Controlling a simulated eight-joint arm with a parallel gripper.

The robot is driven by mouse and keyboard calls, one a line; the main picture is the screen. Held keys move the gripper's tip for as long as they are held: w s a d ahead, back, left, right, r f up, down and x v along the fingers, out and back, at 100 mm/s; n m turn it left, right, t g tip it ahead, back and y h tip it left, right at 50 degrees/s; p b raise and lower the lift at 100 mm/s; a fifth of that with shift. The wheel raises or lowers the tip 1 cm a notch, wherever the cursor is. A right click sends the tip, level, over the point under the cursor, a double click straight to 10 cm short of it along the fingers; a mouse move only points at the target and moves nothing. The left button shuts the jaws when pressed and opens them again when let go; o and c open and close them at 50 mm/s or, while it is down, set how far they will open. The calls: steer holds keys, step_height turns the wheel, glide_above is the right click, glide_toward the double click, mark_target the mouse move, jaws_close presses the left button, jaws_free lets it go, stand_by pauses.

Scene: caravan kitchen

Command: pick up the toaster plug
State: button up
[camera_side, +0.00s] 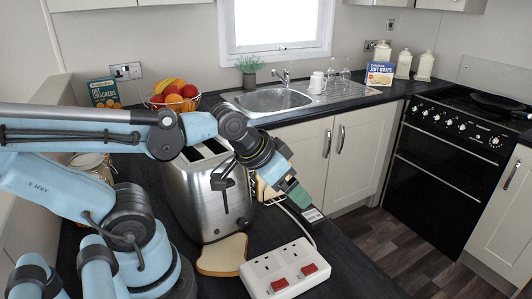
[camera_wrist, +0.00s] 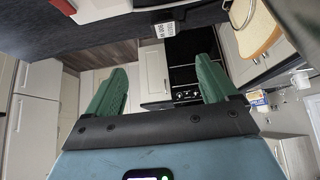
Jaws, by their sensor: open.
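The toaster plug (camera_side: 313,214) is a small black block with a pale label, lying on the dark worktop near its front edge. In the wrist view the plug (camera_wrist: 167,27) shows its printed label, above and between my finger lines. My gripper (camera_side: 300,198) points down toward the plug from the upper left, its green tips very near it; contact cannot be told. In the wrist view my gripper (camera_wrist: 163,85) is open, its two green fingers wide apart with nothing between them. The steel toaster (camera_side: 205,195) stands left of my gripper, partly behind my arm.
A white socket strip (camera_side: 284,270) with red switches lies in front of the plug. A bread slice (camera_side: 222,255) lies by the toaster; more bread (camera_side: 266,191) is behind my gripper. A pale cable (camera_side: 291,214) runs beside the plug. The worktop edge is close on the right.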

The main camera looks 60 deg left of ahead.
steer(key=shift+w, duration=0.1)
steer(key=g, duration=0.7)
glide_toward(312, 215)
steer(key=f, duration=0.1)
steer(key=w+f, duration=0.1)
steer(key=f, duration=0.1)
steer(key=shift+f, duration=0.1)
steer(key=shift+s+d+f, duration=0.1)
steer(key=shift+s+f, duration=0.1)
steer(key=shift+f, duration=1.2)
steer(key=shift+s+f, duration=0.2)
steer(key=shift+f, duration=1.2)
steer(key=c, duration=1.1)
steer(key=shift+r, duration=0.15)
steer(key=shift+c, duration=0.2)
